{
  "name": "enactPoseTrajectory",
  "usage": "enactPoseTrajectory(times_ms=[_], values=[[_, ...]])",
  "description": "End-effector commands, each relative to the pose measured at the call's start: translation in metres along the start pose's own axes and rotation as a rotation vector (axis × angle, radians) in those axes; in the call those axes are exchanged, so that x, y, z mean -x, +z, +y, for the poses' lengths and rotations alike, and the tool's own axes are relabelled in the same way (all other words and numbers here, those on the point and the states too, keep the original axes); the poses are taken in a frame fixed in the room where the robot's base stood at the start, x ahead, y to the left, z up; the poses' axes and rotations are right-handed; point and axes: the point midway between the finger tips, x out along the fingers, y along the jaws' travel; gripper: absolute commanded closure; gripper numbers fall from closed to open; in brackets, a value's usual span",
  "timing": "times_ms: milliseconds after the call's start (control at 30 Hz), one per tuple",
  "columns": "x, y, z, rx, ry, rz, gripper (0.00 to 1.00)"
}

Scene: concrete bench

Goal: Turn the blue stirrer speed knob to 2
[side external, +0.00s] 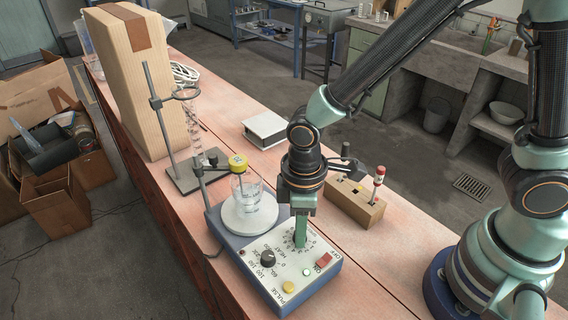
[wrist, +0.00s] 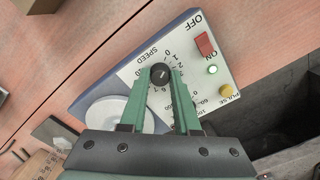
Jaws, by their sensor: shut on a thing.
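The blue stirrer (side external: 215,222) sits on the bench with a white sloping panel, which also shows in the wrist view (wrist: 133,76). My gripper (side external: 300,243) reaches down onto the panel's SPEED dial. In the wrist view my gripper (wrist: 160,76) has its two green fingers closed on either side of the dark round speed knob (wrist: 160,72). A short pale mark shows on the knob, but its exact setting is too small to read. The dial numbers ring the knob, partly covered by the fingers. In the side view my gripper hides the knob.
A dark HEAT knob (side external: 267,256), red switch (side external: 324,260), lit green lamp (side external: 307,272) and yellow button (side external: 288,287) share the panel. A wooden block (side external: 348,207) stands right behind; a ring stand (side external: 157,122) is left.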

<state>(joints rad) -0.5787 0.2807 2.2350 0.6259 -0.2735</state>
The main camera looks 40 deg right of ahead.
Motion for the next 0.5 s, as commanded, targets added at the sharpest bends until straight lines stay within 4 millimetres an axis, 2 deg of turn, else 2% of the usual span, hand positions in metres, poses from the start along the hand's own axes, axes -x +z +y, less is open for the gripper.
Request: enactPoseTrajectory(times_ms=[500], values=[[0.0007, -0.0004, 0.0000, -0.444, 0.000, 0.000, 1.00]])
